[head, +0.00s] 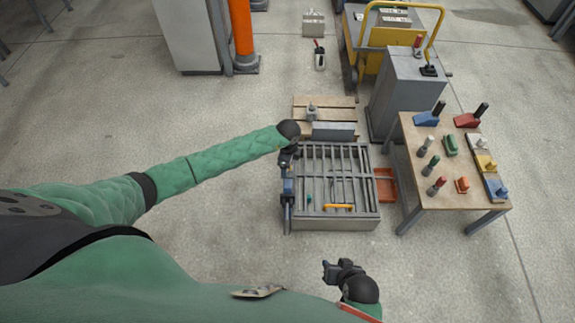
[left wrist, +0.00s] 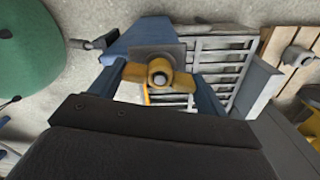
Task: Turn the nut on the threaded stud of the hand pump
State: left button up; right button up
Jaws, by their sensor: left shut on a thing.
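The blue hand pump (head: 288,188) stands at the left side of the grey panel mould. In the left wrist view, the brass-coloured nut (left wrist: 158,75) sits on the threaded stud (left wrist: 159,78), whose round end faces the camera. A grey plate is behind the nut, and the pump's blue body (left wrist: 140,38) is behind that. My left gripper (head: 290,152) is at the top of the pump, shut on the nut; its fingertips are hard to make out. My right gripper (head: 328,269) is open and empty, in front of the mould and apart from it.
The barred grey mould (head: 338,224) holds a yellow-handled tool (head: 338,207). An orange tray (head: 386,188) is at its right. A wooden table (head: 435,193) with several coloured tools stands further right. A pallet (head: 325,102) lies behind. The floor left of the pump is clear.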

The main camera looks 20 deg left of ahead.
pick_arm(q)
jog(key=shift+r+n+p, duration=0.2)
jog(key=shift+n+p, duration=0.3)
jog(key=shift+p, duration=0.1)
jog(key=shift+n+p, duration=0.35)
jog(key=shift+n, duration=0.05)
jog(key=shift+f+n+p, duration=0.15)
jog(key=shift+n+p, duration=0.2)
jog(key=shift+n, duration=0.35)
jog(key=shift+r+p, duration=2.75)
jog(key=shift+r, duration=0.7)
